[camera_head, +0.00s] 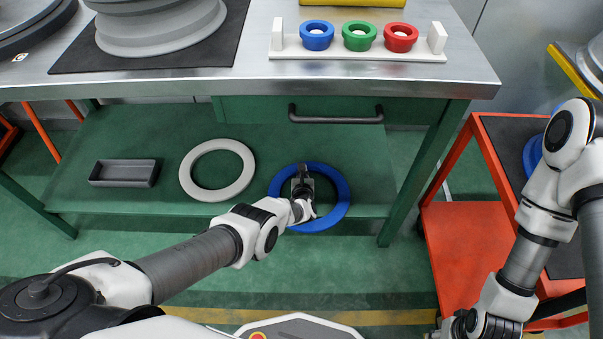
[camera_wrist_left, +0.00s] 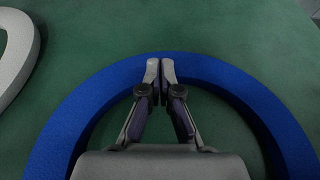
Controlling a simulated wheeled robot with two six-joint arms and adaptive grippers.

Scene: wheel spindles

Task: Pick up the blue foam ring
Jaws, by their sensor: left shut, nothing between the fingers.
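The large blue foam ring (camera_head: 342,192) lies flat on the green lower shelf of the workbench, near its front edge. My left gripper (camera_head: 302,172) reaches over it from the front. In the left wrist view, the two fingertips (camera_wrist_left: 160,70) are together over the far band of the blue ring (camera_wrist_left: 95,92), with nothing between them. I cannot tell whether they touch the foam. The near part of the ring is hidden by the gripper body.
A pale grey ring (camera_head: 238,187) and a grey tray (camera_head: 124,184) lie left on the green shelf (camera_head: 85,205). The steel benchtop (camera_head: 258,75) overhangs it, carrying a white rack (camera_head: 350,52) with blue, green and red small rings. A red cart (camera_head: 447,240) stands right.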

